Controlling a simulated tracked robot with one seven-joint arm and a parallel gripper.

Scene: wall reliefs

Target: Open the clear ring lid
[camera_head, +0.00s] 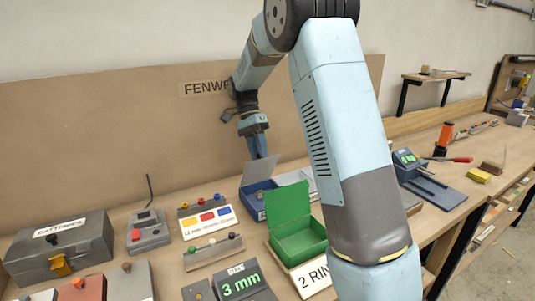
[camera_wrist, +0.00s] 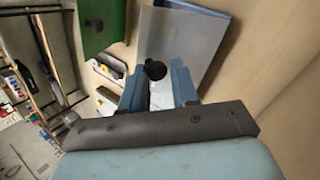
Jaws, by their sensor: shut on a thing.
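The clear lid (camera_head: 262,172) is a greyish see-through panel, tilted up over a small blue box (camera_head: 252,207). In the wrist view the clear lid (camera_wrist: 190,40) fills the upper middle, with a dark round knob (camera_wrist: 155,69) on it. My gripper (camera_head: 259,155) reaches down to the lid's upper part. In the wrist view, the two blue fingers of my gripper (camera_wrist: 158,78) are on either side of the knob and shut on it. The finger contact is partly hidden.
A green box (camera_head: 300,238) with its green lid (camera_head: 288,205) raised stands right beside the blue box. A "2 RIN" label (camera_head: 315,278) is in front. A grey case (camera_head: 60,248) and a button panel (camera_head: 207,217) are at left. My forearm hides part of the bench.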

